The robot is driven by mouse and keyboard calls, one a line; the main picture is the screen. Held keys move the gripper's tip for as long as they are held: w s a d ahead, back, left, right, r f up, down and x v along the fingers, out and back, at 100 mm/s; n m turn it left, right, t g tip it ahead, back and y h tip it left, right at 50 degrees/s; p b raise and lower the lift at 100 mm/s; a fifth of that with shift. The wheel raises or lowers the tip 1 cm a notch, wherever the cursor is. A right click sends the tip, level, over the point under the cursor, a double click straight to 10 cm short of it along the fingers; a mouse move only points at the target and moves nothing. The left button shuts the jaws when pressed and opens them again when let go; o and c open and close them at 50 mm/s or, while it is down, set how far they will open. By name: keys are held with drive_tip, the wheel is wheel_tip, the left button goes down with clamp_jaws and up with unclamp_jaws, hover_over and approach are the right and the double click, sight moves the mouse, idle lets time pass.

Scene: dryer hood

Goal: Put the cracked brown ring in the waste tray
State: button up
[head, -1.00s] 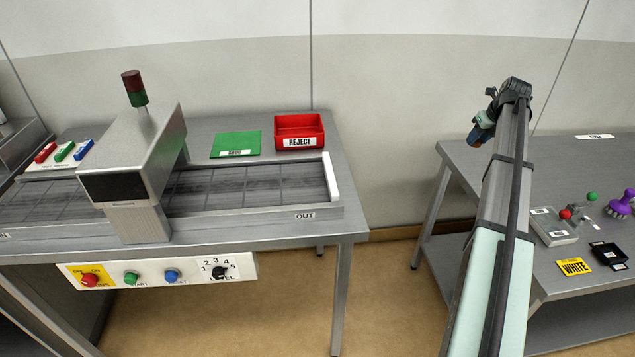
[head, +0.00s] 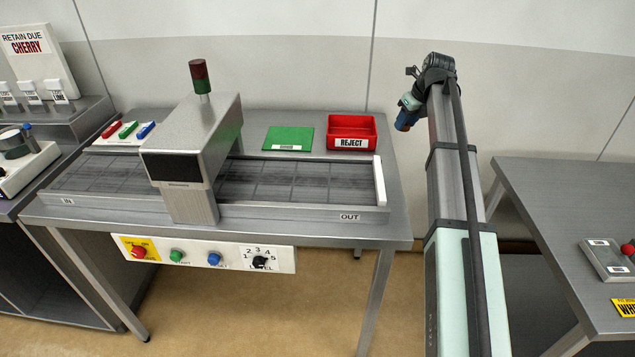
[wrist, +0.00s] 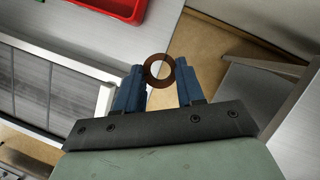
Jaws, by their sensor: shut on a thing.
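The brown ring (wrist: 160,84) is between the blue fingers of my gripper (wrist: 161,78) in the wrist view, its open centre facing the camera. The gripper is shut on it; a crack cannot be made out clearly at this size. In the head view my gripper (head: 405,120) hangs in the air to the right of the dryer table, and the ring cannot be made out there. A red tray (head: 369,147) labelled REJECT stands at the back right of that table; part of it shows at the top of the wrist view (wrist: 128,12). No tray labelled waste is visible.
A green mat (head: 289,138) lies left of the red tray. The dryer hood (head: 190,150) stands over the conveyor (head: 270,180), whose raised white end stop (head: 380,181) is near the tray. Another table (head: 560,210) is at the right, with floor between.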

drive_tip(key=s+a+r+n, duration=0.1)
drive_tip(key=s+a+n, duration=0.1)
drive_tip(key=a, duration=0.9)
drive_tip(key=n+g+y, duration=0.2)
drive_tip(key=n, duration=0.4)
hover_over(315, 181)
drive_tip(key=d, duration=0.1)
drive_tip(key=shift+s+d+f, duration=0.1)
drive_tip(key=shift+s+f, duration=0.1)
drive_tip(key=shift+f, duration=2.05)
drive_tip(key=shift+s+d+f, duration=0.1)
drive_tip(key=shift+s+f, duration=0.05)
drive_tip(key=shift+f, duration=2.1)
drive_tip(key=shift+f, duration=0.15)
drive_tip(key=o, duration=1)
